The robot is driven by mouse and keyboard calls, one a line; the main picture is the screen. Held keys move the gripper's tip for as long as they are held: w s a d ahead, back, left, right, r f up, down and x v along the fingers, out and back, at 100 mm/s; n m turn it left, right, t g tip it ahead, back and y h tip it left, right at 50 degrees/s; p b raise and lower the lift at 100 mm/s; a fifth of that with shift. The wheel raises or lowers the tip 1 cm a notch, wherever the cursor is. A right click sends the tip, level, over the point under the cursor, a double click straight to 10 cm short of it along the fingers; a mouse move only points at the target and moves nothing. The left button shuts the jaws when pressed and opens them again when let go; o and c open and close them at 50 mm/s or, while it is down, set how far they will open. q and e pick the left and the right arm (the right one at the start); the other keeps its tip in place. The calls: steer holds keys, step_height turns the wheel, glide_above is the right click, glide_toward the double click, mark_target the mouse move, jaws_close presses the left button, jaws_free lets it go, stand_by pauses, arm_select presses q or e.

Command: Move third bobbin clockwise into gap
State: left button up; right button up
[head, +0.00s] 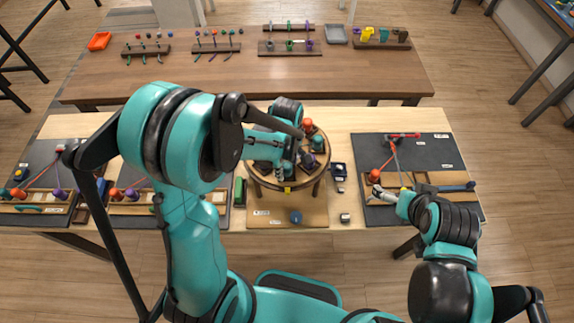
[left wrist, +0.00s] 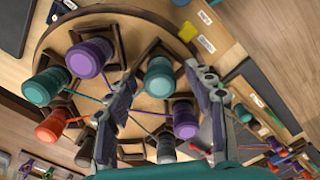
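The round braiding stand (head: 258,178) stands mid-table, with several teal, purple and orange bobbins around its disc. My left gripper (head: 287,166) is over the disc's near side. In the left wrist view its fingers (left wrist: 160,80) are apart. A teal bobbin (left wrist: 159,78) lies between the fingertips, with space visible on both sides. A purple bobbin (left wrist: 186,117) is just below it. Another purple bobbin (left wrist: 90,57), a teal one (left wrist: 45,86) and an orange one (left wrist: 52,125) are at the left. My right gripper (head: 385,194) is low over the right mat; its fingers are too small to judge.
The right dark mat (head: 432,153) holds an orange bobbin (head: 375,175) and red cord. Left mats (head: 35,158) carry wooden racks of bobbins. A small blue object (head: 295,216) lies before the stand. The brown back table (head: 200,80) holds several tool racks.

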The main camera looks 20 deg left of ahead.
arm_select(q)
steer(key=shift+r, duration=0.1)
step_height(320, 180, up, 12)
steer(key=s+a+f+m+t+b, duration=0.4)
steer(key=s+f+m+t+b, duration=0.3)
steer(key=s+f+m+b, duration=0.3)
steer(key=f+m+b, duration=0.1)
steer(key=m+b, duration=0.2)
steer(key=b, duration=0.2)
steer(key=shift+s+a+m, duration=0.15)
steer(key=shift+a+m, duration=0.2)
steer(key=shift+m, duration=0.05)
